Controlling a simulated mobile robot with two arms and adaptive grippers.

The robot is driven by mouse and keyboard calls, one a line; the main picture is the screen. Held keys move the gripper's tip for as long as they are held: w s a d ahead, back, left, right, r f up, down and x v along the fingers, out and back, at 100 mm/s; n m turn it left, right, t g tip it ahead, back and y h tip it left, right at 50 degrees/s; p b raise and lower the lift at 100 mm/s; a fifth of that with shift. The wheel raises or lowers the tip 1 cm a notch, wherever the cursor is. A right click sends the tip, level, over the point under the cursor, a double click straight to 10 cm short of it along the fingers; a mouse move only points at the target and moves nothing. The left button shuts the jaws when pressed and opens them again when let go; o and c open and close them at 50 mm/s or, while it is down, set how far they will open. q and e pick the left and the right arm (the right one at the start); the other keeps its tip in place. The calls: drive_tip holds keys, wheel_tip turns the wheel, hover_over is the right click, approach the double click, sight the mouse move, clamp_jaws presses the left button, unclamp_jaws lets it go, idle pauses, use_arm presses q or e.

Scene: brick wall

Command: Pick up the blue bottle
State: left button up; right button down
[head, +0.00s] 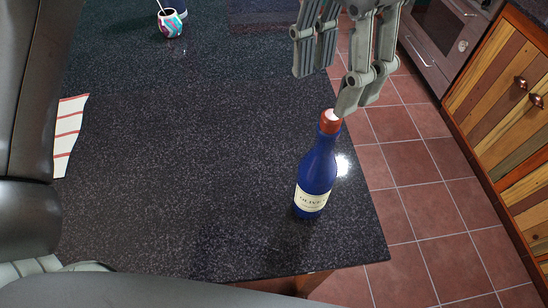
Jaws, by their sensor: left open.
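The blue bottle (320,168) stands upright on the dark speckled counter (190,180), near its right edge. It has a red cap and a cream label. My left gripper (325,92) is at the top right of the head view, just above the bottle in the picture. Its fingers are spread apart with nothing between them. One fingertip shows right beside the red cap; I cannot tell whether they touch. The upper part of the gripper is cut off by the frame. My right gripper is not in view.
A colourful patterned cup (170,24) with a stick in it stands at the far end of the counter. A red-and-white striped cloth (70,130) lies at the left. Tiled floor (410,160), wooden cabinets (505,120) and an oven (440,40) are at the right. The counter's middle is clear.

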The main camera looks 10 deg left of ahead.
sight(331, 115)
use_arm(q)
drive_tip(key=f, duration=0.1)
drive_tip(key=d+f, duration=0.1)
drive_tip(key=f, duration=0.2)
drive_tip(key=shift+s+d+f+p, duration=0.1)
drive_tip(key=shift+d+f+p, duration=0.2)
drive_tip(key=shift+p, duration=0.05)
drive_tip(key=shift+a+f, duration=0.15)
drive_tip(key=shift+f, duration=0.15)
drive_tip(key=f+p, duration=0.2)
drive_tip(key=shift+w+a+f, duration=0.2)
drive_tip(key=shift+a+f, duration=0.1)
drive_tip(key=shift+a, duration=0.05)
wheel_tip(331, 115, down, 2)
drive_tip(key=shift+w+f, duration=0.1)
drive_tip(key=shift+f, duration=0.25)
drive_tip(key=shift+d, duration=0.1)
drive_tip(key=shift+c, duration=0.7)
clamp_jaws()
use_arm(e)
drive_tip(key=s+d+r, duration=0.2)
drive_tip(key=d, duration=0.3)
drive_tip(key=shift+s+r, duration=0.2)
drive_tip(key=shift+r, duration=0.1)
